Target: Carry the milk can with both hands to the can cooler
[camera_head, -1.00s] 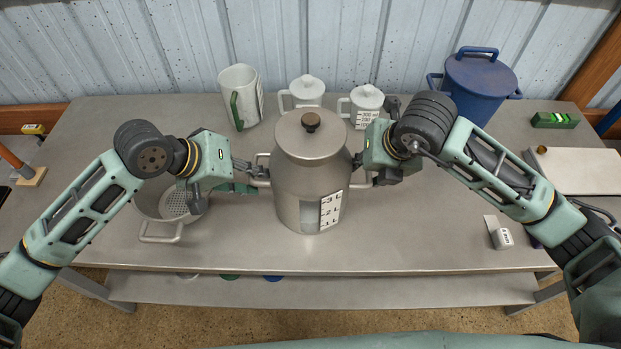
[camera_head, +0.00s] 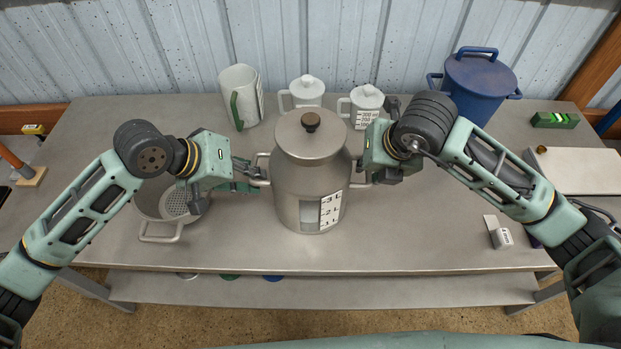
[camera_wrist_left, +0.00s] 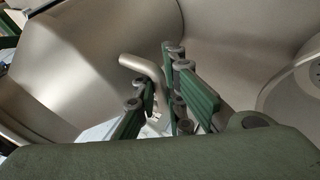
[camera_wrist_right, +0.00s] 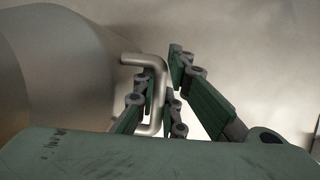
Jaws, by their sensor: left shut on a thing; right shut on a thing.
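The milk can (camera_head: 300,175) is a lidded steel can with a dark knob and a white litre scale on its front. It stands upright at the middle of the table, with a handle on each side. My left gripper (camera_head: 259,177) is at its left handle, and the left wrist view shows that handle (camera_wrist_left: 143,67) between the green fingers, shut on it. My right gripper (camera_head: 366,166) is at its right handle, and the right wrist view shows that handle (camera_wrist_right: 157,80) between the fingers, shut on it. I cannot tell which thing is the can cooler.
A steel pot (camera_head: 158,228) with a strainer stands left of the can. A white jug (camera_head: 238,85) and two lidded white cups (camera_head: 307,90) stand behind. A blue lidded pot (camera_head: 478,85) is back right. A small white block (camera_head: 502,238) lies front right.

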